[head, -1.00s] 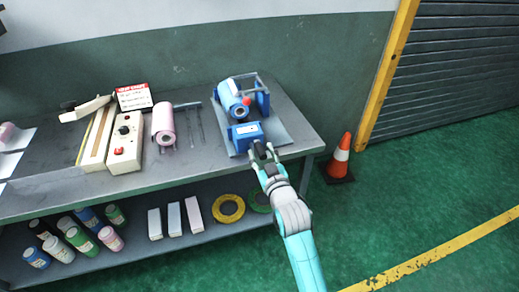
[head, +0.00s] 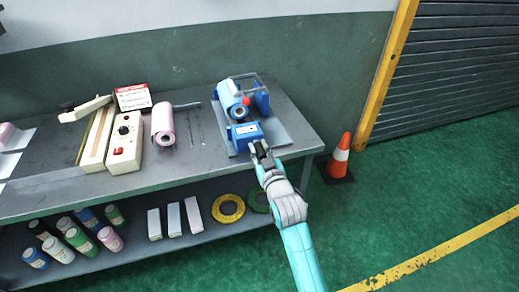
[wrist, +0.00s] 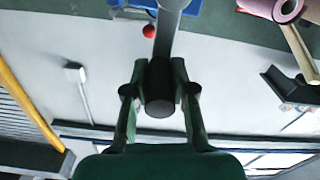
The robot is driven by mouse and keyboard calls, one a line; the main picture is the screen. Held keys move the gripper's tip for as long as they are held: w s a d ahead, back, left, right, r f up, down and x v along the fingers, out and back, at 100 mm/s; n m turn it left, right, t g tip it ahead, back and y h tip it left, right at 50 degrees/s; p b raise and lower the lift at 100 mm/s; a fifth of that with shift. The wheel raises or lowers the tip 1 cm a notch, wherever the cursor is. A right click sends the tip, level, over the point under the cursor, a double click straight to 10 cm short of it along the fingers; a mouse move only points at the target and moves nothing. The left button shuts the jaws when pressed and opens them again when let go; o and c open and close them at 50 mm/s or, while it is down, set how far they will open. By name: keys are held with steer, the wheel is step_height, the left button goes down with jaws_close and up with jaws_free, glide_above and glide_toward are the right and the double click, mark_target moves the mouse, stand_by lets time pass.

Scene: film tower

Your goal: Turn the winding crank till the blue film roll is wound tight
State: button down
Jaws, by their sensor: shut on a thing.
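The winding machine is a blue device on the right end of the bench, with a blue base block (head: 245,134) at its front. The blue film roll (head: 234,98) sits on it, its pale core end facing me. My gripper (head: 261,153) is at the front of the base block, shut on the dark crank handle (wrist: 160,103). In the wrist view my gripper (wrist: 159,72) has one finger on each side of the handle, and the grey crank arm (wrist: 168,32) runs up from it. The crank is mostly hidden by my gripper in the head view.
A red ball knob (head: 246,101) is beside the roll. A pink roll (head: 163,124) and a control box with a red button (head: 125,143) lie to the left. An orange cone (head: 340,158) stands right of the bench. The floor in front is clear.

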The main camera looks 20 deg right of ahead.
steer(key=shift+d, duration=0.1)
steer(key=d+f+m, duration=0.3)
steer(key=f+m, duration=0.2)
steer(key=m, duration=0.7)
steer(key=d+f+m, duration=0.3)
steer(key=f+m, duration=0.2)
steer(key=m, duration=0.6)
steer(key=shift+f+m, duration=0.4)
stand_by(0.5)
